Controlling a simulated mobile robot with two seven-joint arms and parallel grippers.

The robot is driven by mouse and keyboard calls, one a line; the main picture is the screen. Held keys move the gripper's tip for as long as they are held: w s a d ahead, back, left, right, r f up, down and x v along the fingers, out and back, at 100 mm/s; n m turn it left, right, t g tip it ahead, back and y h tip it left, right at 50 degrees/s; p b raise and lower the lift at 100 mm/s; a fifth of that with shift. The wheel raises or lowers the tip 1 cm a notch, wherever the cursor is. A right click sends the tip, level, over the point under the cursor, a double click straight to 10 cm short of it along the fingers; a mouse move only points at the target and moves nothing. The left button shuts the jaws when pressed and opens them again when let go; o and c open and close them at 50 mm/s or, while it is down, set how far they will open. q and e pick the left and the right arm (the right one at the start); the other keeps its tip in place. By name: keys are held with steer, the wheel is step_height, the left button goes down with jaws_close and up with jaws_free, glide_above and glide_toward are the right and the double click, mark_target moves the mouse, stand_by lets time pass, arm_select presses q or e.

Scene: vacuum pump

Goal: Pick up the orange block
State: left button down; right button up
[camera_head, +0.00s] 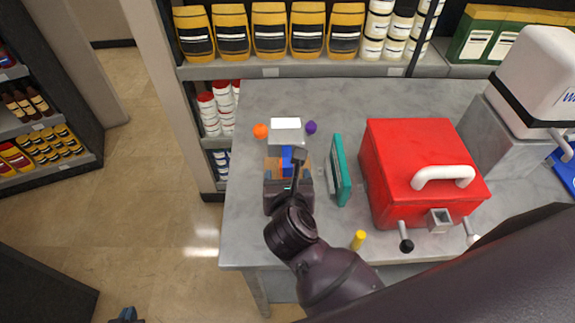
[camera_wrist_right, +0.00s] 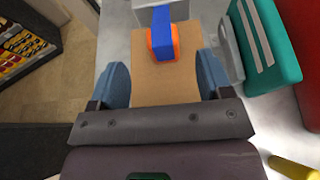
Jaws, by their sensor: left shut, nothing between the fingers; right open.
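In the right wrist view an orange piece (camera_wrist_right: 174,44) shows around the lower end of an upright blue block (camera_wrist_right: 161,32), at the far end of a tan box (camera_wrist_right: 165,80). In the head view the blue block (camera_head: 287,158) stands in front of a grey-white box. A separate small orange object (camera_head: 260,131) lies left of that box. My right gripper (camera_wrist_right: 162,82) is open, its blue fingers on either side of the tan box; contact cannot be told. My left gripper (camera_head: 126,314) is shut and empty at the bottom left, low over the floor area and away from the table.
The grey table (camera_head: 245,220) also holds a grey-white box (camera_head: 286,130), a purple object (camera_head: 311,127), a teal panel (camera_head: 340,170), a yellow cylinder (camera_head: 358,240) and a red box with a white handle (camera_head: 405,150). Shelves (camera_head: 300,68) stand behind. The table's left strip is clear.

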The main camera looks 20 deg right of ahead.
mark_target(288, 162)
steer(key=shift+p+x, duration=0.5)
steer(key=shift+x, duration=2.55)
steer(key=shift+d+r, duration=0.1)
steer(key=shift+r, duration=0.05)
steer(key=c, duration=1)
steer(key=shift+r, duration=0.1)
